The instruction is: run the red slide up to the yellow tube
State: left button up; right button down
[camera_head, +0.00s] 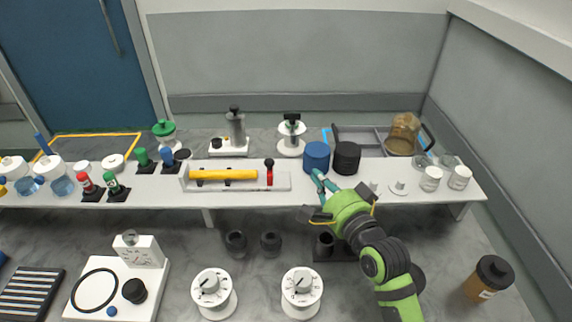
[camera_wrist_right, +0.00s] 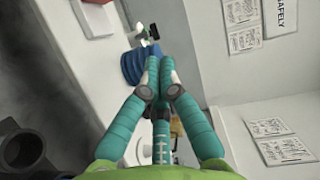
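The red slide (camera_head: 269,178), with a dark knob on top, stands at the right part of a white rail tray (camera_head: 240,188) on the long bench. The yellow tube (camera_head: 223,175) lies in the same tray to its left, with a gap between them. My right gripper (camera_head: 318,180) is right of the tray, in front of the blue cylinder (camera_head: 316,157), apart from the slide. In the wrist view its teal fingers (camera_wrist_right: 159,60) come together at the tips, with nothing visible between them. My left gripper is not in view.
A black cylinder (camera_head: 346,158) stands beside the blue one. A white-based grey device (camera_head: 235,132) and a white spool-like stand (camera_head: 291,138) are behind the tray. Green and blue bottles (camera_head: 166,156) stand to its left. The bench front before the tray is clear.

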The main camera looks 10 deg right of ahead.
aim_at(270, 170)
jog(key=p+x, duration=0.1)
jog(key=x, duration=0.7)
jog(key=shift+w+r+p, duration=0.2)
jog(key=shift+w+p, duration=0.1)
jog(key=shift+p, duration=0.1)
jog(key=a, duration=0.1)
jog(key=a+p, duration=0.1)
jog(key=shift+a+f, duration=0.3)
jog(key=shift+f, duration=0.05)
jog(key=shift+s+a, duration=0.15)
jog(key=shift+a, duration=0.5)
jog(key=shift+f, duration=0.15)
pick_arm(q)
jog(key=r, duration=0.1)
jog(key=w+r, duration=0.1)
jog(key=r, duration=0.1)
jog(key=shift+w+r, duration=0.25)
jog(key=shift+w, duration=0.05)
